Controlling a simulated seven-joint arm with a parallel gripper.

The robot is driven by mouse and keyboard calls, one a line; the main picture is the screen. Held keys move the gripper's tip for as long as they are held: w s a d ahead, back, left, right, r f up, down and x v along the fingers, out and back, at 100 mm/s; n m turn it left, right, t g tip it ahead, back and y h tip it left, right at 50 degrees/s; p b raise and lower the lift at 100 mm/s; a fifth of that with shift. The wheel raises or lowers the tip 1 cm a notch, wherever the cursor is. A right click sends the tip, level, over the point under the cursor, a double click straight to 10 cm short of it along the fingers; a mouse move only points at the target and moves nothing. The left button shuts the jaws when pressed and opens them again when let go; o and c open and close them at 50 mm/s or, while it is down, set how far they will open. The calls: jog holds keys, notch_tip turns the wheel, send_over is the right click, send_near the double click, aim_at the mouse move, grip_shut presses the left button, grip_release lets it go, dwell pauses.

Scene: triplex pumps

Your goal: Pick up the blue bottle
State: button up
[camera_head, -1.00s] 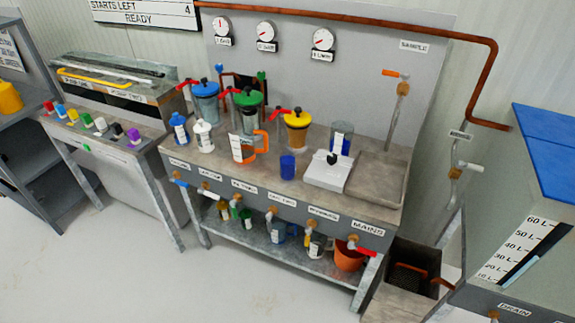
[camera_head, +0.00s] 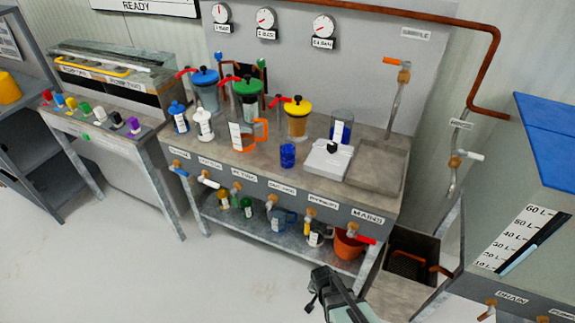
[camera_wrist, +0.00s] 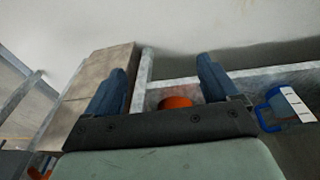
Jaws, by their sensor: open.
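The blue bottle (camera_head: 179,117) has a white label and stands upright at the left end of the bench top, beside a similar white bottle (camera_head: 204,124). My gripper (camera_head: 322,285) is at the bottom of the head view, in front of the bench's right part and far from the bottle. It also shows in the wrist view (camera_wrist: 160,78), with its two blue-grey fingers spread wide and nothing held between them. The blue bottle is not seen in the wrist view.
The bench top (camera_head: 262,170) also holds lidded jars, an orange-handled jug (camera_head: 240,136), a blue cup (camera_head: 287,155) and a scale (camera_head: 327,160). Taps line its front edge. An orange bucket (camera_head: 347,245) and a blue jug (camera_wrist: 285,105) are on the lower shelf. The floor in front is clear.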

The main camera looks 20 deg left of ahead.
aim_at(290, 158)
jog(key=a+r+n+t+y, duration=0.1)
jog(key=a+r+t+y, duration=0.15)
jog(key=a, duration=0.75)
jog(key=a+r+t+y, duration=0.15)
jog(key=a+r, duration=0.25)
jog(key=a, duration=0.7)
jog(key=w+a+r+n+t+y, duration=0.2)
jog(key=w+a+r+n+y, duration=0.25)
jog(key=a+r+n, duration=0.45)
jog(key=w+r+n+t+y, duration=0.1)
jog(key=w+r+n+y, duration=0.2)
jog(key=r+n+y, duration=0.95)
jog(key=w+d+r+m+t+h, duration=0.1)
jog(key=w+d+r+m+h, duration=0.1)
jog(key=w+d+r+m, duration=0.1)
jog(key=w+d+r+m+t+h, duration=0.2)
jog(key=w+d+r+m+h, duration=0.1)
jog(key=r+m, duration=0.3)
jog(key=w+d+r+m+t+h, duration=0.1)
jog(key=w+d+r+m+h, duration=0.2)
jog(key=r+m, duration=0.1)
jog(key=shift+w+d+r+t, duration=0.15)
jog(key=shift+w+t, duration=0.05)
jog(key=shift+t, duration=0.2)
jog(key=shift+w+d+r+m+h, duration=0.15)
jog(key=shift+w+m+h, duration=0.15)
jog(key=shift+m, duration=0.15)
jog(key=shift+w, duration=0.3)
jog(key=shift+x, duration=3.45)
jog(key=shift+s, duration=0.1)
